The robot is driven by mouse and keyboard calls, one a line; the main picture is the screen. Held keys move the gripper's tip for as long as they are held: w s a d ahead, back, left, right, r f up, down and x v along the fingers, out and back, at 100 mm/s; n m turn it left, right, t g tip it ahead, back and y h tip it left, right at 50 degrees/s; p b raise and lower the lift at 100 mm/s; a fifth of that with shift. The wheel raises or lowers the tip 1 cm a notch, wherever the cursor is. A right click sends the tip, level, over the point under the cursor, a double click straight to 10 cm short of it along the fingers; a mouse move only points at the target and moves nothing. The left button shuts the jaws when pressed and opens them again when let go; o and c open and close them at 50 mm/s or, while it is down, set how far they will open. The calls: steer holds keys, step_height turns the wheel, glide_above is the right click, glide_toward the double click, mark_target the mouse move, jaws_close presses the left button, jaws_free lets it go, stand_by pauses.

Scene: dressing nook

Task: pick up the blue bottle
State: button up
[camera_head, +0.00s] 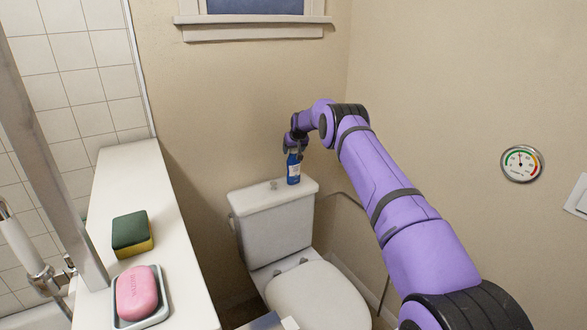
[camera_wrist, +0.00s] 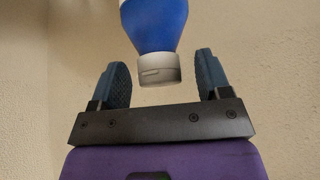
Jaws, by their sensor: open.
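The blue bottle (camera_head: 293,170) stands upright on the toilet tank lid (camera_head: 250,197) in the head view. Its top is partly hidden by my gripper (camera_head: 295,148), which is right above it. In the wrist view the bottle (camera_wrist: 156,22) shows its blue body and a pale cap (camera_wrist: 152,70). The cap's end reaches between the two blue finger pads of my gripper (camera_wrist: 163,78). The fingers are open, with a gap on both sides of the cap.
A white ledge (camera_head: 140,200) on the left holds a green and yellow sponge (camera_head: 132,233) and a pink soap bar (camera_head: 137,293) in a dish. The toilet lid (camera_head: 318,300) is below the tank. Walls stand close behind the tank and to the right. A window sill (camera_head: 254,32) is above.

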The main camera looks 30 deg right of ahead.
steer(key=shift+w+f, duration=0.15)
steer(key=shift+f, duration=0.1)
jaws_close()
steer(key=shift+r, duration=0.15)
